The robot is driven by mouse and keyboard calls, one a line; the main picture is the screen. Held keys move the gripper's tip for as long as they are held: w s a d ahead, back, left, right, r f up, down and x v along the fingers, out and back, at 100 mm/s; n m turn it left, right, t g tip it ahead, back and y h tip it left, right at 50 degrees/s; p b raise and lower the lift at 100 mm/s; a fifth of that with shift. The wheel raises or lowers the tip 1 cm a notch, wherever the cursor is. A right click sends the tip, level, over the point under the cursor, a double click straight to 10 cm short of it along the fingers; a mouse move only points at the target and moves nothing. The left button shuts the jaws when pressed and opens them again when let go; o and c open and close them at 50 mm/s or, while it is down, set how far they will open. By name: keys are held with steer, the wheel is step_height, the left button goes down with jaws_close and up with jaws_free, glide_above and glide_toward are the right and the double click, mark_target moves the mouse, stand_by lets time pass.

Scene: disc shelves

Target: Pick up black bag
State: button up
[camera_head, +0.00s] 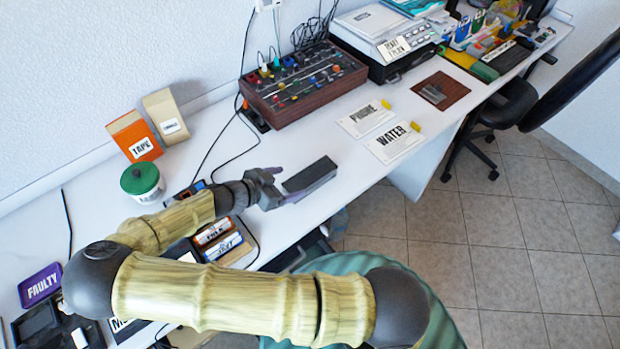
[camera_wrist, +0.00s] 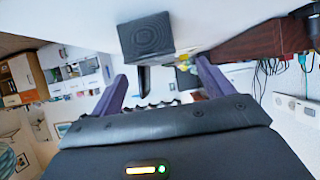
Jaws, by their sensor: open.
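A dark grey-black, block-shaped item (camera_head: 310,176) is the only thing near my gripper that could be the black bag; it looks more like a box than a soft bag. It sits by the front edge of the white table. It also shows in the wrist view (camera_wrist: 146,38), top centre, beyond the fingertips. My gripper (camera_head: 290,184) is open, its purple fingers pointing at the block's near end. In the wrist view the fingers (camera_wrist: 162,84) are spread wide with nothing gripped between them. Whether a fingertip touches the block cannot be told.
A brown control box (camera_head: 303,85) with cables stands behind. White cards marked PHONE (camera_head: 365,118) and WATER (camera_head: 394,142) lie to the right. A green-lidded tub (camera_head: 142,183) and an orange TAPE box (camera_head: 135,136) stand left. Table between block and control box is mostly clear.

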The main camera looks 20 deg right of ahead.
mark_target(305, 178)
steer(key=shift+x, duration=1.2)
steer(key=shift+d, duration=0.1)
steer(key=x, duration=0.2)
steer(key=p+x, duration=0.1)
steer(key=x, duration=0.2)
steer(key=shift+s+d+r, duration=0.15)
steer(key=shift+s+d, duration=0.05)
steer(key=shift+d, duration=0.05)
steer(key=shift+s, duration=0.1)
steer(key=shift+c, duration=0.4)
steer(key=c, duration=1.2)
steer(key=shift+r, duration=0.1)
step_height(305, 178, up, 10)
